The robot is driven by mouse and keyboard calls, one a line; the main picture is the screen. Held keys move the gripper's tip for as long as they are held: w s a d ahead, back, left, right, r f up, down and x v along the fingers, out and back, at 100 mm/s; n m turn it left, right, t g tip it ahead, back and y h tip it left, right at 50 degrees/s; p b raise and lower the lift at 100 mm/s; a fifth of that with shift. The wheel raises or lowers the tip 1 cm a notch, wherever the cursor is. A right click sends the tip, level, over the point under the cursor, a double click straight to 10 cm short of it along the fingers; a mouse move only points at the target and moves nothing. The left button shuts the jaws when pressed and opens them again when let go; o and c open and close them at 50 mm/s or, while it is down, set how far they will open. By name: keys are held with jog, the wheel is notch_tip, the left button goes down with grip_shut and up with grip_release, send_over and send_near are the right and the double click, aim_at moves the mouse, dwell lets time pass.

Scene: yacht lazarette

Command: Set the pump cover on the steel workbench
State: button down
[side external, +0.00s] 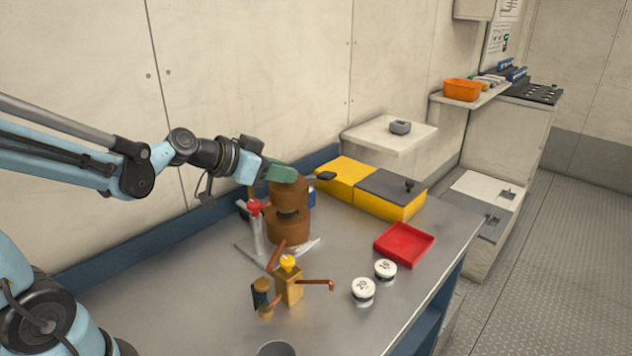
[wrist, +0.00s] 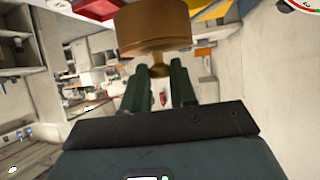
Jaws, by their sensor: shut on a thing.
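My gripper (side external: 283,174) has dark green fingers and is at the top of a stack of brown, round pump parts in the side view. In the wrist view my gripper (wrist: 158,82) is shut on a narrow brass-brown stem of a wide brown drum, which I take for the pump cover (wrist: 152,28). In the side view the pump cover (side external: 291,192) is the upper brown drum. A dark, narrower section shows between it and the lower brown drum (side external: 288,230). I cannot tell whether the two touch. The steel workbench (side external: 200,300) lies underneath.
A brass fitting with copper pipes (side external: 289,285) stands in front of the drums. Two white-lidded jars (side external: 363,290), a red tray (side external: 404,244) and a yellow box (side external: 399,206) with a grey top are to the right. The bench's left front is mostly clear.

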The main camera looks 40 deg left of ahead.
aim_at(274, 189)
jog(key=s+d+r, duration=0.4)
jog(key=d, duration=0.3)
jog(key=s+a+f+n+y, duration=0.2)
jog(key=s+a+f, duration=0.1)
jog(key=s, duration=0.1)
jog(key=shift+s, duration=0.25)
dwell(0.6)
jog(key=w+d+r+m+h, duration=0.2)
jog(key=w+d+r, duration=0.1)
jog(key=w, duration=0.2)
jog(key=shift+w+d+r, duration=0.15)
jog(key=shift+w+r, duration=0.2)
jog(key=w+a+f, duration=0.1)
jog(key=a+f, duration=0.1)
jog(key=a, duration=0.1)
jog(key=w+a+f, duration=0.1)
jog(key=a+f, duration=0.1)
jog(key=a, duration=0.2)
jog(key=w+a+f, duration=0.2)
jog(key=a+f, duration=0.1)
jog(key=shift+w+a, duration=0.1)
jog(key=shift+a, duration=0.3)
jog(key=shift+f, duration=1.85)
jog(key=shift+f, duration=0.1)
